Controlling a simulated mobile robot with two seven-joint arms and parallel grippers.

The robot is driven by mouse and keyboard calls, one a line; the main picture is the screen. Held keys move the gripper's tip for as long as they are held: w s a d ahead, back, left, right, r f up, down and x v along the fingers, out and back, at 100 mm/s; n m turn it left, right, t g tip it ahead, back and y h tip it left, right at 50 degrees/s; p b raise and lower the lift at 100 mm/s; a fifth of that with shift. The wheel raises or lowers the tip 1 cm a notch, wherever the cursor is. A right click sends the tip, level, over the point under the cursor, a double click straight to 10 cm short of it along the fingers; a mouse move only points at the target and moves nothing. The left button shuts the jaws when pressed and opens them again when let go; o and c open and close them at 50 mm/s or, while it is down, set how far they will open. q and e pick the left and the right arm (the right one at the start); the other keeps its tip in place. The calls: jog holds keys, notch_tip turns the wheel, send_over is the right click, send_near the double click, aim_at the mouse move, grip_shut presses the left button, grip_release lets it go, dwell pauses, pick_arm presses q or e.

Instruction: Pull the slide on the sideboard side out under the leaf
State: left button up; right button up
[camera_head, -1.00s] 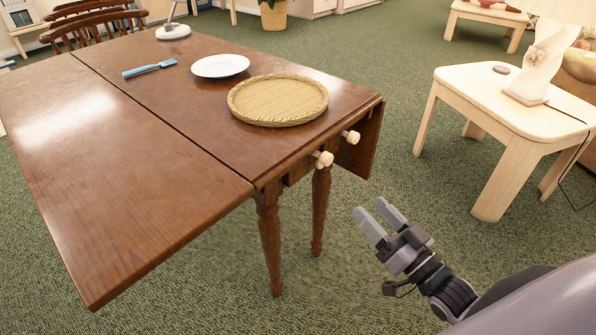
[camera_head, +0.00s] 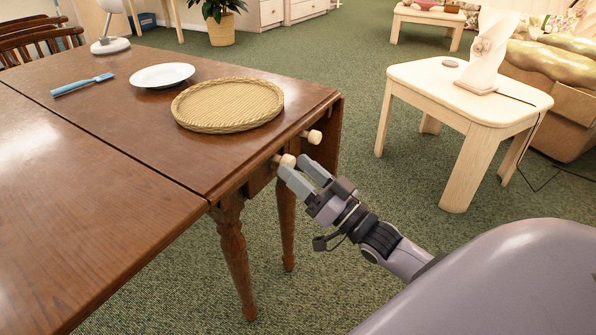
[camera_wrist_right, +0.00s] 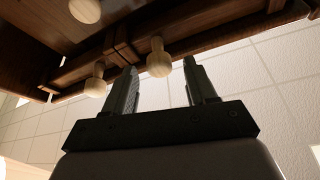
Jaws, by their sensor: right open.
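The dark wooden drop-leaf table (camera_head: 135,130) stands at left, its near leaf (camera_head: 70,220) raised level with the top. Two pale round knobs show on the table's end, a nearer one (camera_head: 287,160) and a farther one (camera_head: 314,136). My right gripper (camera_head: 299,168) is open, its fingertips at the nearer knob. In the right wrist view, one knob (camera_wrist_right: 159,62) appears between the open fingertips; contact is unclear. Two other knobs show there, one left of the fingers (camera_wrist_right: 96,87) and one at the top edge (camera_wrist_right: 85,9). My left gripper is out of view.
A pale side table (camera_head: 470,92) with a lamp (camera_head: 487,55) stands at right. Pale cabinets (camera_head: 270,12) are at the back. Green carpet between is clear.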

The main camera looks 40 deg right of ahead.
jog(key=shift+w+a+r, duration=0.1)
jog(key=shift+w, duration=0.25)
grip_shut()
jog(key=s+a+p, duration=0.1)
jog(key=a, duration=0.1)
jog(key=a+p, duration=0.1)
jog(key=a, duration=0.1)
jog(key=s+a+p, duration=0.1)
jog(key=a+p, duration=0.1)
jog(key=shift+s+a+r, duration=0.2)
jog(key=shift+s+r, duration=0.05)
jog(key=shift+s, duration=0.1)
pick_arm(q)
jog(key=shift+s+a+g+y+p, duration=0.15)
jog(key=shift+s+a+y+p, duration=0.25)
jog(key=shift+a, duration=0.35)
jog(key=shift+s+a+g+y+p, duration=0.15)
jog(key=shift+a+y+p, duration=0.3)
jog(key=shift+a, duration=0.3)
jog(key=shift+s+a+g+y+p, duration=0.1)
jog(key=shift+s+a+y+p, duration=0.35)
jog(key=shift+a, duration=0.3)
pick_arm(e)
jog(key=s+a, duration=0.3)
jog(key=a, duration=0.5)
jog(key=shift+s+f, duration=0.15)
jog(key=shift+f, duration=0.15)
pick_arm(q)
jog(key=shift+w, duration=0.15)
